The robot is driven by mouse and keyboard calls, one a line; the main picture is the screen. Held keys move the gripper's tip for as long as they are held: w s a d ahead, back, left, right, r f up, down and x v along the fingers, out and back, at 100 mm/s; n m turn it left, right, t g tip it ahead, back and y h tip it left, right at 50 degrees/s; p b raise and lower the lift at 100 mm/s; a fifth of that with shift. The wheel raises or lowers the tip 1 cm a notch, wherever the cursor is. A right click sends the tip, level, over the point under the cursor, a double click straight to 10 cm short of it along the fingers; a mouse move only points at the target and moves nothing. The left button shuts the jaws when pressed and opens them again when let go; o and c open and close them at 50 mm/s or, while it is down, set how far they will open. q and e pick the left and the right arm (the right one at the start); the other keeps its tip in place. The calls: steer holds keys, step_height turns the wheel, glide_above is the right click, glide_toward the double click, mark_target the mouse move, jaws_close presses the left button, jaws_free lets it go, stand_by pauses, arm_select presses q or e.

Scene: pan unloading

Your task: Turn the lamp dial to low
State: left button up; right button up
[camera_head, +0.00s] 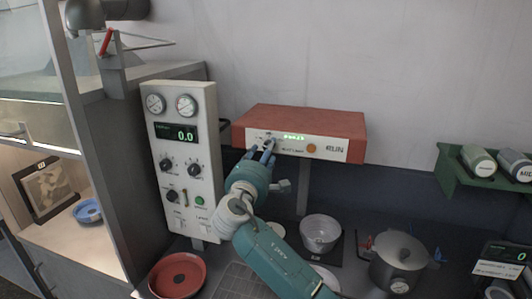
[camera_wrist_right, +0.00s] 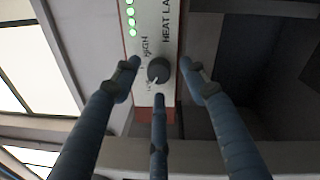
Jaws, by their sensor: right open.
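The heat lamp (camera_head: 315,120) is a red box with a white front panel and a green lit readout. Its lamp dial (camera_wrist_right: 158,70) is a dark round knob in the right wrist view, beside the word HIGH and a row of green lights. A pale mark on the knob appears to point to the picture's lower left; smaller labels are unclear. My right gripper (camera_head: 262,149) is at the left part of the lamp's panel and covers the dial in the head view. Its open fingers (camera_wrist_right: 160,66) spread around the dial; contact cannot be told. My left gripper is not in view.
A white gauge panel (camera_head: 208,150) with knobs stands left of my right gripper. Below are a red pan (camera_head: 178,276), a light metal pot (camera_head: 320,232) and a lidded dark pot (camera_head: 398,272). A green shelf (camera_head: 449,178) with canisters hangs at right.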

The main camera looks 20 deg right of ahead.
steer(key=v, duration=1.1)
steer(key=shift+s+f, duration=0.1)
